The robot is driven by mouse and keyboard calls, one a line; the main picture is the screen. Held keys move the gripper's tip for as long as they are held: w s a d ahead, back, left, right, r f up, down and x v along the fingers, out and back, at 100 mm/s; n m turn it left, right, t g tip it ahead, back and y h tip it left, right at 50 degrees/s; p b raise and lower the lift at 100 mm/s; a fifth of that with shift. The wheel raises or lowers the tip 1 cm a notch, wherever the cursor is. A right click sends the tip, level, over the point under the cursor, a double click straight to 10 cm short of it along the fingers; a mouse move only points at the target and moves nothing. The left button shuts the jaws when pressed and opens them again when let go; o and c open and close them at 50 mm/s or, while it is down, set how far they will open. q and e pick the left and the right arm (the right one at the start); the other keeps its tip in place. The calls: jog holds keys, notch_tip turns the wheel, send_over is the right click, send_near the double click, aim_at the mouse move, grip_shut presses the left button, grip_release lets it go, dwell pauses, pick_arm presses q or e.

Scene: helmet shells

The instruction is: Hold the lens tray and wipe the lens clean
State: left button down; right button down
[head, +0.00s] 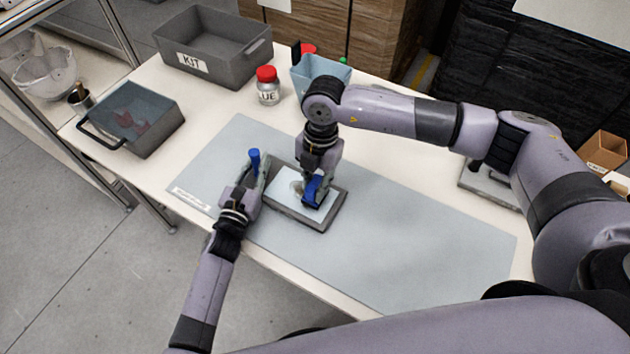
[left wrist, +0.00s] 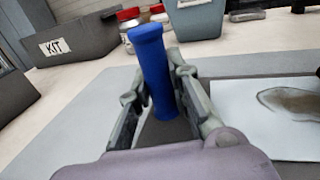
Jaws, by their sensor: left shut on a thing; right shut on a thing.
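The lens tray (head: 331,219) is a dark shallow tray with a white inlay, lying on the blue-grey mat. A greyish oval patch, seemingly the lens (head: 296,187), lies on the inlay; it shows brownish in the left wrist view (left wrist: 290,102). My left gripper (head: 252,178) is shut on an upright blue handle (head: 254,158) at the tray's left end; the handle stands between both fingers in the left wrist view (left wrist: 153,75). My right gripper (head: 316,178) points down over the inlay, shut on a blue wiping piece (head: 313,192) beside the lens. The gripper partly hides that piece; contact is unclear.
The mat (head: 420,240) is bare to the right. Behind stand a grey KIT bin (head: 215,50), a red-lidded jar (head: 268,88) and a light-blue bin (head: 318,76). A dark handled bin (head: 130,118) stands left. Another tray (head: 490,188) lies right, behind my right arm.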

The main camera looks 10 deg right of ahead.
jog(key=shift+f, duration=0.15)
dwell(0.3)
jog(key=shift+w+a, duration=2.3)
jog(key=shift+a, duration=0.1)
jog(key=shift+f, duration=0.5)
jog(key=shift+s+d, duration=0.1)
jog(key=shift+s+d, duration=2.25)
jog(key=shift+d, duration=0.05)
